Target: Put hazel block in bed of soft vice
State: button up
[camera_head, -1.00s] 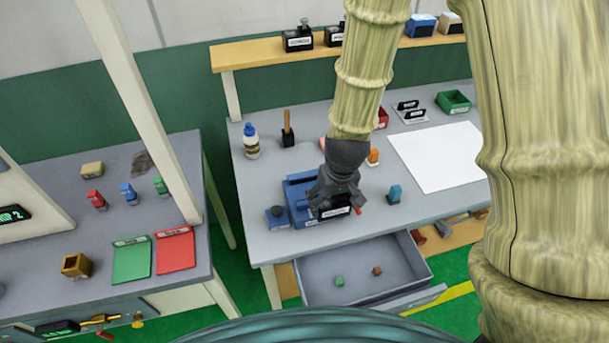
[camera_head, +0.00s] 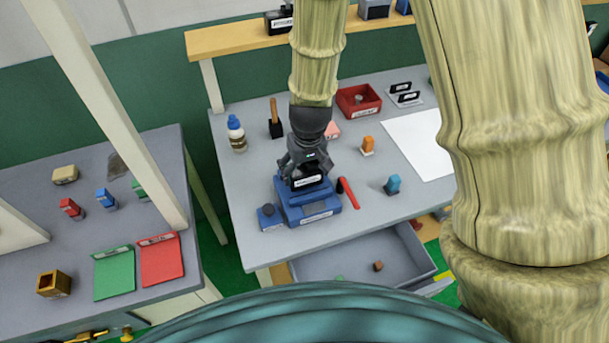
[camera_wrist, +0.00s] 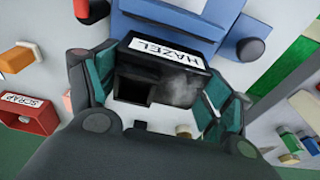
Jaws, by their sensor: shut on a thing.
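The hazel block (camera_head: 308,182) is black with a white label; the word HAZEL reads on it in the wrist view (camera_wrist: 165,50). My gripper (camera_head: 305,171) is shut on it, with a finger on each side in the wrist view (camera_wrist: 158,88). The soft vice (camera_head: 318,214) is blue with a white front label and stands near the table's front left. The block is over the middle of the vice; I cannot tell whether it touches the bed. The gripper hides part of the vice; it shows beyond the block in the wrist view (camera_wrist: 165,27).
A red marker-like piece (camera_head: 349,194) lies close right of the vice. A blue stamp (camera_head: 392,185), an orange stamp (camera_head: 367,147) and a red bin (camera_head: 358,101) stand farther right. The drawer (camera_head: 400,262) below is open.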

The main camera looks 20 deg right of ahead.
aim_at(307, 174)
notch_tip(307, 174, down, 2)
jog(key=shift+w+f+b, duration=0.1)
jog(key=shift+f+b, duration=0.1)
jog(key=shift+b, duration=0.55)
jog(key=shift+r, duration=0.1)
jog(key=o, duration=1.1)
jog(key=shift+d, duration=0.1)
jog(key=shift+s+r+b, duration=0.3)
jog(key=shift+r, duration=1.7)
jog(key=shift+s+r+b, duration=0.3)
jog(key=shift+s+r, duration=0.05)
jog(key=shift+r, duration=1.6)
jog(key=shift+s+r+b, duration=0.3)
jog(key=shift+r, duration=1.7)
